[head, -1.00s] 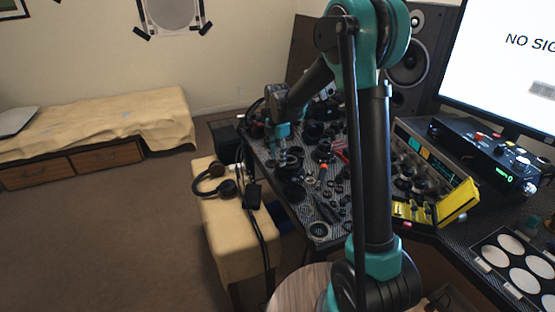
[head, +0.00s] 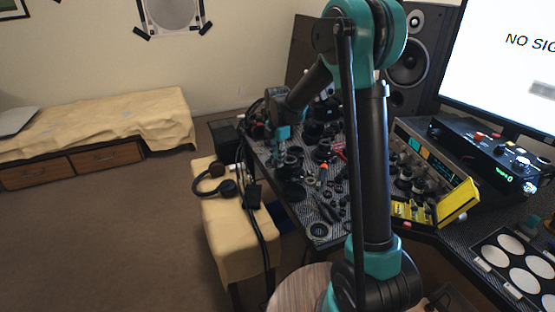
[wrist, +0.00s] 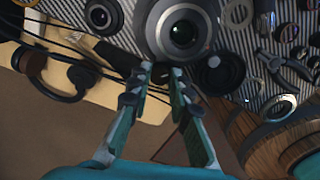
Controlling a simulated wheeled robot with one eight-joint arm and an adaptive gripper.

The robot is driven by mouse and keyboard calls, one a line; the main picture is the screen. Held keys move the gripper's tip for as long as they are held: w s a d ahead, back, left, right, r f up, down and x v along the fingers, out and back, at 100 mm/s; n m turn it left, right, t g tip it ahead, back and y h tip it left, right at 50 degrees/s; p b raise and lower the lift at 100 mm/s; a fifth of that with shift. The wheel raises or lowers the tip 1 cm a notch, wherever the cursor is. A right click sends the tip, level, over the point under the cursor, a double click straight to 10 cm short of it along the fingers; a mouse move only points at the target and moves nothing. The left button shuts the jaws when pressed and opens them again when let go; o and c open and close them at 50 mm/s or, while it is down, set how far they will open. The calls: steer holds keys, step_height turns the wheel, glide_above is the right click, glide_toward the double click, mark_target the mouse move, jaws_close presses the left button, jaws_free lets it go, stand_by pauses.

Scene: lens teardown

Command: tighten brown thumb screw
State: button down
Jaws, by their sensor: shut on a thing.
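In the wrist view, my gripper (wrist: 162,70) reaches up to the near edge of a large lens body (wrist: 181,30) with a dark greenish glass centre. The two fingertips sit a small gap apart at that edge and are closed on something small. It is at the place of the brown thumb screw, but the screw is mostly hidden between the tips and I cannot make out its colour. In the head view, my gripper (head: 277,152) points down over the crowded far-left end of the workbench, too small to show the screw.
Loose lens rings and pliers (wrist: 275,65) lie on the striped bench top around the lens. Headphones (head: 216,180) rest on a tan bench (head: 225,235) beside it, with a black cable nearby. A yellow-framed device (head: 455,205) and a monitor (head: 510,55) stand at right.

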steer(key=m, duration=0.4)
steer(key=shift+m, duration=0.4)
steer(key=m, duration=0.5)
stand_by(0.4)
steer(key=c, duration=1.4)
jaws_free()
steer(key=shift+o, duration=0.2)
step_height(320, 180, up, 12)
